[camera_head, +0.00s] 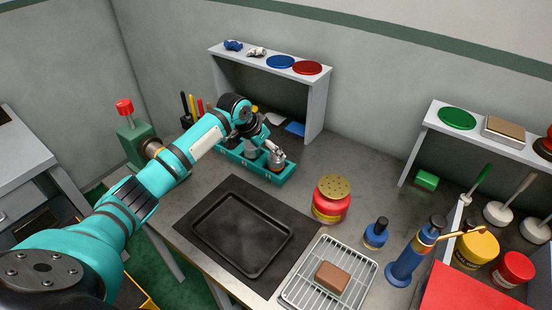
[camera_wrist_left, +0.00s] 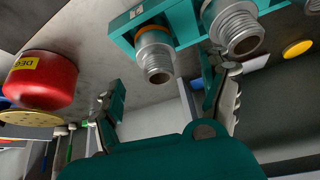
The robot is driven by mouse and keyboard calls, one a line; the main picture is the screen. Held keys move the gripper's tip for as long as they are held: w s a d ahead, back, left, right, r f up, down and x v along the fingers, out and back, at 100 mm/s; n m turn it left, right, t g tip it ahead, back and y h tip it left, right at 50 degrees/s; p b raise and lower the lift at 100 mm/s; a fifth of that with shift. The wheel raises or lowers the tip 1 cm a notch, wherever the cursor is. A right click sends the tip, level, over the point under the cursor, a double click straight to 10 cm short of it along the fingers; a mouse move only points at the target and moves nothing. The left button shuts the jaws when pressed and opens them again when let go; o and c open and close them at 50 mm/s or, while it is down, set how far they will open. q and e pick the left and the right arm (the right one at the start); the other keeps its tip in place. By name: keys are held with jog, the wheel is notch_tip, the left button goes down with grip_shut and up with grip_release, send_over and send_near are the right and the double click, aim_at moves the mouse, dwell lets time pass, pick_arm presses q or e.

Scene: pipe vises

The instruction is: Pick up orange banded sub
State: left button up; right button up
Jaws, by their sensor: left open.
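Silver threaded fittings, likely the subs, stand in a teal rack (camera_head: 262,174) at the back of the bench. One fitting (camera_head: 276,160) sits in the rack's right part, with an orange-brown tint low on it; I cannot tell surely that this is a band. My left gripper (camera_head: 268,138) is just above the rack. Its jaws (camera_wrist_left: 166,98) are apart, near the fittings, with nothing held between them.
A grey shelf (camera_head: 262,56) stands behind the rack. A black tray (camera_head: 240,235) lies in front. A red can (camera_head: 331,200) stands to the right, with a wire rack (camera_head: 300,290) holding a brown block.

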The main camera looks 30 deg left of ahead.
aim_at(276, 160)
pick_arm(q)
jog(key=shift+w+d+f, duration=0.1)
jog(key=shift+f, duration=0.15)
jog(key=p+x, duration=0.1)
jog(key=x, duration=0.2)
jog(key=shift+w+d+f, duration=0.1)
jog(key=shift+d+f, duration=0.1)
jog(key=shift+f, duration=0.05)
jog(key=shift+w+f, duration=0.3)
jog(key=shift+f, duration=0.25)
jog(key=c, duration=1.3)
jog(key=shift+c, duration=1)
pick_arm(e)
jog(key=shift+s+d+r, duration=0.2)
jog(key=shift+s+r, duration=0.15)
jog(key=shift+r, duration=0.4)
